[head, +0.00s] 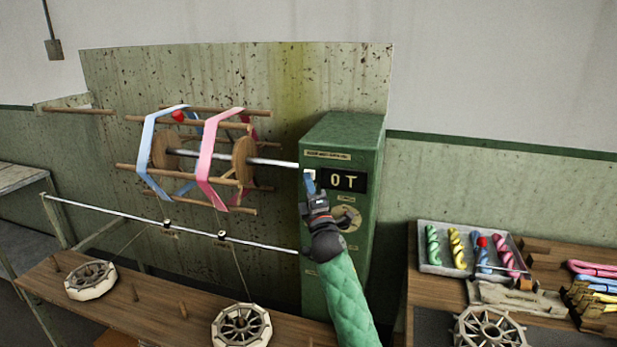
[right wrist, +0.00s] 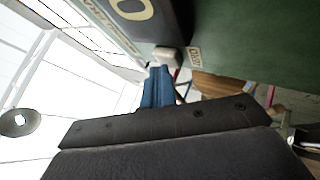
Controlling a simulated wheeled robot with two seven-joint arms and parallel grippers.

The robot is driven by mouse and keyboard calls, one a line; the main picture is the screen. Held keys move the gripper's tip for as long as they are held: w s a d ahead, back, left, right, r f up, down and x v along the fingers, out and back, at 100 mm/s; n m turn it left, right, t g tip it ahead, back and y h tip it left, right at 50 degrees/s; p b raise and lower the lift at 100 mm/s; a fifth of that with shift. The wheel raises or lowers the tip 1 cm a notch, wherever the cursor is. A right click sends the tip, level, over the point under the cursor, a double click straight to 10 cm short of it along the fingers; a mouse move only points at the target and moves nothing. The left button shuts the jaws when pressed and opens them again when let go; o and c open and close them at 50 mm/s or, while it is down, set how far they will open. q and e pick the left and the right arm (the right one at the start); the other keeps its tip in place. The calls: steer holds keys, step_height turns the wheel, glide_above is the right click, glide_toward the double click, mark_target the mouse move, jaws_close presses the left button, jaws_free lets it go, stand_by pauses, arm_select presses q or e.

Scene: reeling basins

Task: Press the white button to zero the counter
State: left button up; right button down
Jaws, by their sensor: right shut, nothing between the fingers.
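The white button (head: 310,174) sits on the front of the green machine box (head: 345,135), just left of the black counter window (head: 343,181), which reads "0T" or similar. My right gripper (head: 310,184) is shut and empty, with its blue fingertips at the lower edge of the button. In the right wrist view the blue fingers (right wrist: 158,88) point at the pale button (right wrist: 167,56), with the tips very close to it. I cannot tell whether they touch it or whether it is pushed in. My left gripper is not in view.
A reel (head: 205,158) with blue and pink skeins stands left of the box. A dial (head: 346,217) is below the counter. A wooden bench (head: 165,310) with spoked wheels runs along the front. A grey tray (head: 474,270) of coloured skeins is on the right table.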

steer(key=shift+s+a, duration=0.2)
steer(key=shift+s, duration=0.5)
steer(key=s, duration=0.1)
steer(key=s+a, duration=0.1)
steer(key=s, duration=0.2)
steer(key=shift+s+a+p, duration=0.25)
steer(key=shift+s+p, duration=0.05)
steer(key=shift+s, duration=0.1)
